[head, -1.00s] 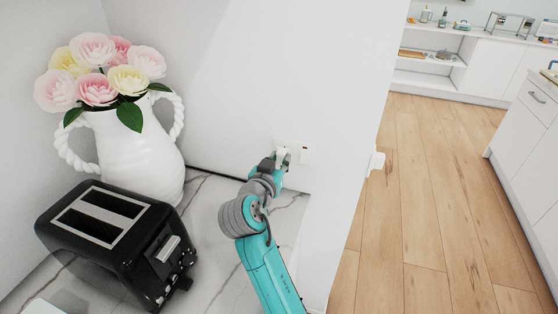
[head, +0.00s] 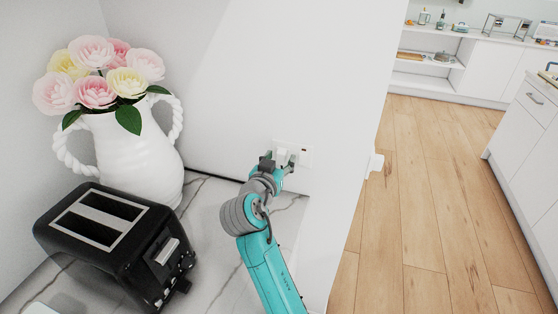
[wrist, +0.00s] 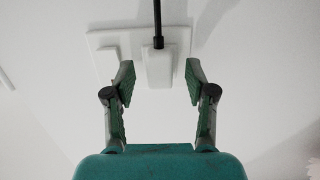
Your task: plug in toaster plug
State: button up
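The white toaster plug (wrist: 158,66) sits against a white wall outlet plate (wrist: 130,38) in the wrist view, with its black cord (wrist: 157,22) running up. The plug looks seated flush, but its prongs are hidden. My gripper (wrist: 160,80) is open, with one finger on each side of the plug and a gap to both. In the head view my gripper (head: 279,160) is at the wall outlet plate (head: 304,155), and the plug (head: 282,155) shows small between the fingers. The black toaster (head: 115,240) stands on the counter at the left.
A white vase (head: 135,155) with pink and yellow flowers stands behind the toaster against the wall. The marble counter (head: 215,205) is clear between toaster and arm. The wall ends at the right, beyond which is open wooden floor (head: 420,200).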

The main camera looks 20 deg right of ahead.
jog(key=v, duration=1.2)
dwell(0.5)
